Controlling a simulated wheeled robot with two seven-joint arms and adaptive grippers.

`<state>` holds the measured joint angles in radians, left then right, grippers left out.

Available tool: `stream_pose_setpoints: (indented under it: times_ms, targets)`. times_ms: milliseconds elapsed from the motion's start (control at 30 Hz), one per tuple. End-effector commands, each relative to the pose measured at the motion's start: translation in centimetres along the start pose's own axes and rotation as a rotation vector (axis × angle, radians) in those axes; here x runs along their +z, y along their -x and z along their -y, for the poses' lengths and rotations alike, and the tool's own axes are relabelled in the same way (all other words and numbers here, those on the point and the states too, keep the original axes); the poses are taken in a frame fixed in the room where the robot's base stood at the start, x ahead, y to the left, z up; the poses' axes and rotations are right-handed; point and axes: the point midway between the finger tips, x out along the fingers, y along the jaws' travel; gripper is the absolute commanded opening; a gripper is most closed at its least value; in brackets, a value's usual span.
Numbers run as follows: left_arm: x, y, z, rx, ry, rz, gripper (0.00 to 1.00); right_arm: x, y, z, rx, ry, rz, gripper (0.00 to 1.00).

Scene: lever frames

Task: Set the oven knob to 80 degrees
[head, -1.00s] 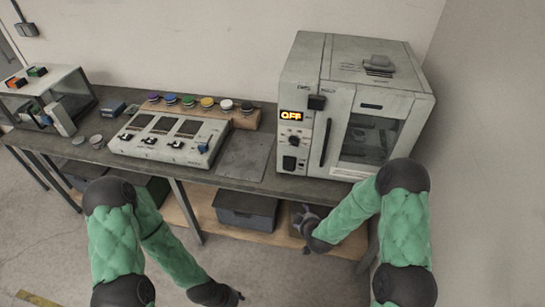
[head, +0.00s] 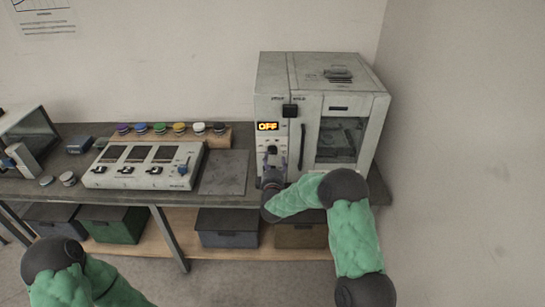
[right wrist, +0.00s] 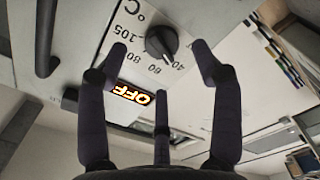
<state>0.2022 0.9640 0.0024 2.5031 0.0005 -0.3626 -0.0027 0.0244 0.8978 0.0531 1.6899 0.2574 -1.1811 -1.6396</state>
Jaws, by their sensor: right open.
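The oven (head: 273,78) is a pale grey box at the right end of the bench. Its lit display (head: 268,126) reads OFF, and it shows upside down in the right wrist view (right wrist: 132,94). The black oven knob (right wrist: 161,42) sits on a white dial marked 40, 60, 80 and 105 °C; exactly where its pointer stands is hard to tell. My right gripper (head: 272,158) is at the control panel and hides the knob in the head view. In the right wrist view its open fingers (right wrist: 160,55) spread around the knob without visible contact. My left gripper is out of view.
The oven's vertical door handle (head: 302,148) and glass door are just right of the panel. A white console (head: 130,178) with slider switches, coloured caps and a flat grey plate (head: 223,173) lie left on the bench. Bins stand on the shelf below.

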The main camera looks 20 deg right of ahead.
Motion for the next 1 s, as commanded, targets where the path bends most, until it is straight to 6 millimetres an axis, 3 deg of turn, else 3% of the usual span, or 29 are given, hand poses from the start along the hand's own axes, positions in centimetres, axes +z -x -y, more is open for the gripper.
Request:
stream_pose_setpoints:
  times_ms: [100, 300, 700, 767, 900, 1000]
  targets:
    - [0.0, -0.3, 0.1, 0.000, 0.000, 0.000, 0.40, 0.1, -2.0, 0.1, 0.002, -0.001, 0.001, 0.66]
    - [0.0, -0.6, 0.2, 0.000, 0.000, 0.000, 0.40, 0.1, -4.2, 0.1, 0.000, -0.001, 0.001, 0.66]
    - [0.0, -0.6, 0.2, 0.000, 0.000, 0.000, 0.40, 0.1, -4.8, 0.1, -0.002, -0.001, 0.000, 0.66]
    - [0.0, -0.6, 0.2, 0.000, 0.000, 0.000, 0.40, 0.1, -4.8, 0.1, -0.002, -0.001, 0.000, 0.52]
    - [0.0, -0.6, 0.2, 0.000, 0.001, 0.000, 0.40, 0.1, -4.8, 0.1, -0.002, -0.001, 0.001, 0.12]
    - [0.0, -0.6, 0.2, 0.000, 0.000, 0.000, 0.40, 0.1, -4.8, 0.1, -0.003, -0.001, 0.002, 0.12]
